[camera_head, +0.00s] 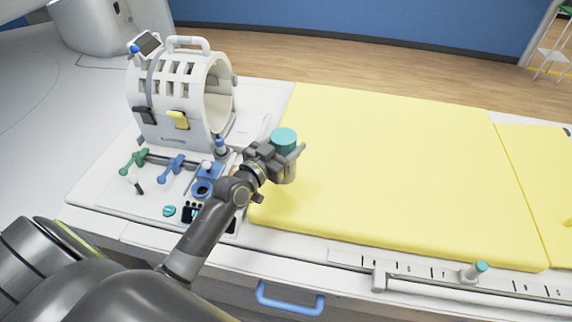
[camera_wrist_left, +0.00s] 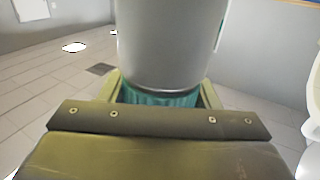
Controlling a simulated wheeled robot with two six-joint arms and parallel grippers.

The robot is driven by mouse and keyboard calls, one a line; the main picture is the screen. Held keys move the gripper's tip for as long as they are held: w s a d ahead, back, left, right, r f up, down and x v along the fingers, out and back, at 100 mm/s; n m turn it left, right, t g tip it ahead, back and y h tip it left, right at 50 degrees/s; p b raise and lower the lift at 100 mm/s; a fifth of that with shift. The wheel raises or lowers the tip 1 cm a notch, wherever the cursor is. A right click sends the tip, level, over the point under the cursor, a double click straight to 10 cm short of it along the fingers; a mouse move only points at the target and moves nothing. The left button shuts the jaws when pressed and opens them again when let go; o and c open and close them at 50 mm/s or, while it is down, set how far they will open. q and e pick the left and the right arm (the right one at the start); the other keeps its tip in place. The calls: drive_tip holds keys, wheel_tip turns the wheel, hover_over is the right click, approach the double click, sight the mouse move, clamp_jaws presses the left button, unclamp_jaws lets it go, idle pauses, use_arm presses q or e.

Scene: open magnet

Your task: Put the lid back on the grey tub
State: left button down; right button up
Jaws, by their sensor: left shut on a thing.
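The grey tub (camera_head: 288,172) stands upright on or just above the left end of the yellow mat, with its teal lid (camera_head: 284,138) at its top. My left gripper (camera_head: 285,150) reaches across from the left and is shut at the lid's level. In the left wrist view, the tub's smooth grey wall (camera_wrist_left: 170,45) fills the upper middle. The ribbed teal lid (camera_wrist_left: 160,97) sits between the two fingers, against the tub's rim. I cannot tell whether the lid is fully seated. My right gripper is not in view.
A white ring-shaped coil (camera_head: 180,95) stands to the left on the white table. The yellow mat (camera_head: 400,170) is largely clear. A teal-tipped knob (camera_head: 480,268) stands at the front rail.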

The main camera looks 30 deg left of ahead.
use_arm(q)
drive_tip(key=shift+f, duration=0.5)
drive_tip(key=shift+f+b, duration=1.1)
drive_tip(key=shift+f, duration=0.75)
drive_tip(key=shift+f, duration=0.15)
drive_tip(key=shift+c, duration=2.4)
unclamp_jaws()
